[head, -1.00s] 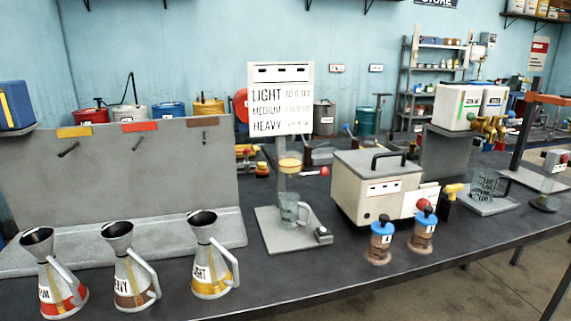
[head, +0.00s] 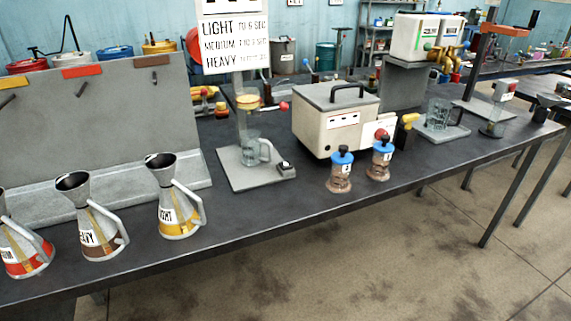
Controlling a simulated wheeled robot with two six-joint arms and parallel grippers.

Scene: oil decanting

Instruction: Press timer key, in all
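The timer stand has a grey base plate (head: 238,178) and a white sign (head: 234,42) listing LIGHT, MEDIUM and HEAVY with times. A small dark key block (head: 286,169) sits at the front right corner of the base plate and looks like the timer key. A yellow-topped cup (head: 248,101) is held on the post, with a clear glass mug (head: 256,150) below it on the plate. Neither of my grippers is in view. Nothing touches the key block.
Several labelled oil jugs (head: 178,212) stand at the left. A cream box (head: 333,118) with a black handle and two blue-capped jars (head: 340,170) stand right of the timer stand. The black bench top (head: 255,212) is clear in front of the stand.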

